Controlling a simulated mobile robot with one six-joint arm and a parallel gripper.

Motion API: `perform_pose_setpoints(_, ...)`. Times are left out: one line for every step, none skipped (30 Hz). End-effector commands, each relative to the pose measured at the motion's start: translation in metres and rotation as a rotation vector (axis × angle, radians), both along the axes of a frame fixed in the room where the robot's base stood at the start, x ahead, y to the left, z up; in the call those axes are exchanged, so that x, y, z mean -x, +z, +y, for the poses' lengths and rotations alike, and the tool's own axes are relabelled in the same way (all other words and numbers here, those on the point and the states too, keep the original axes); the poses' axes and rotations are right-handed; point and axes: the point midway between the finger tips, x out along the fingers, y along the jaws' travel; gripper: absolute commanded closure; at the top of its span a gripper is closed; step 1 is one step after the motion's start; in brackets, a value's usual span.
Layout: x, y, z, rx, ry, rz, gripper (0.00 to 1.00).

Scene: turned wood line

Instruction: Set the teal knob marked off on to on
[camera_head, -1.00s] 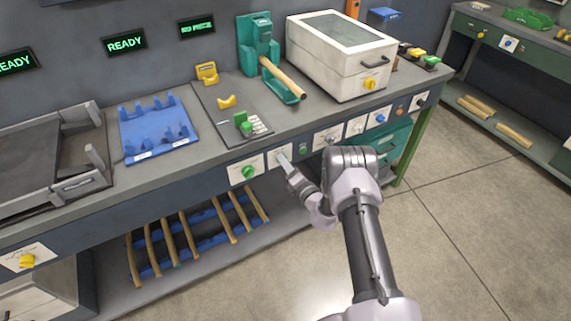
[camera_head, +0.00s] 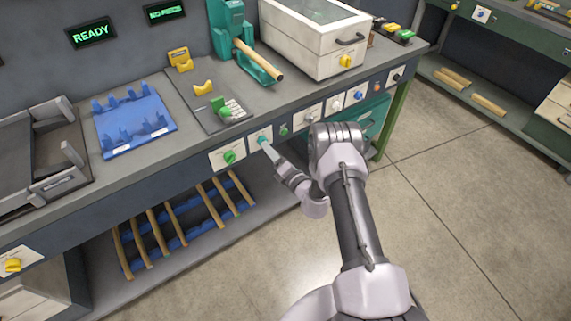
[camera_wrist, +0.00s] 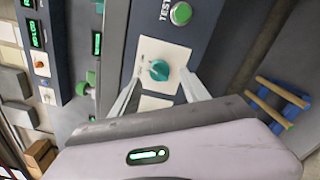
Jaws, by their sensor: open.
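The teal knob (camera_wrist: 159,70) sits on a white plate on the dark front panel, in the upper middle of the wrist view. It also shows small in the head view (camera_head: 262,141), right at my fingertips. My gripper (camera_wrist: 158,88) is open, with one finger on each side of the knob in the wrist view. I cannot tell whether either finger touches it. The marks on the plate are too small to read, so the knob's setting is unclear.
A green knob (camera_head: 229,157) is on the plate to the left, and a green button (camera_wrist: 181,13) is close by. Several other controls line the panel to the right. The bench top (camera_head: 190,155) lies above, with a rack of wooden pieces (camera_head: 190,220) below.

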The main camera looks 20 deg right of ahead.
Motion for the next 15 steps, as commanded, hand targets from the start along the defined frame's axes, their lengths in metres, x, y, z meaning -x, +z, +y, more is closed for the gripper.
perform_pose_setpoints(0.014, 0.004, -0.006, -0.001, -0.004, 0.006, 0.46)
perform_pose_setpoints(0.024, 0.005, -0.009, -0.002, -0.004, 0.006, 0.46)
perform_pose_setpoints(0.037, 0.005, -0.014, -0.001, -0.004, 0.006, 0.46)
perform_pose_setpoints(0.047, 0.005, -0.017, -0.002, -0.004, 0.006, 0.46)
perform_pose_setpoints(0.057, 0.005, -0.020, -0.003, -0.005, 0.007, 0.46)
perform_pose_setpoints(0.069, 0.005, -0.024, -0.003, -0.006, 0.006, 0.46)
perform_pose_setpoints(0.078, 0.005, -0.027, -0.004, -0.005, 0.005, 0.46)
perform_pose_setpoints(0.086, 0.004, -0.030, -0.003, -0.006, 0.006, 0.46)
perform_pose_setpoints(0.097, 0.004, -0.033, -0.002, -0.005, 0.005, 0.46)
perform_pose_setpoints(0.103, 0.004, -0.035, -0.003, -0.005, 0.004, 0.46)
perform_pose_setpoints(0.109, 0.004, -0.037, -0.002, -0.005, 0.003, 0.46)
perform_pose_setpoints(0.116, 0.003, -0.039, -0.001, -0.005, 0.003, 0.46)
perform_pose_setpoints(0.121, 0.002, -0.040, -0.001, -0.003, 0.004, 0.46)
perform_pose_setpoints(0.125, 0.002, -0.041, -0.001, -0.004, 0.003, 0.46)
perform_pose_setpoints(0.128, 0.002, -0.042, -0.001, -0.002, 0.002, 0.46)
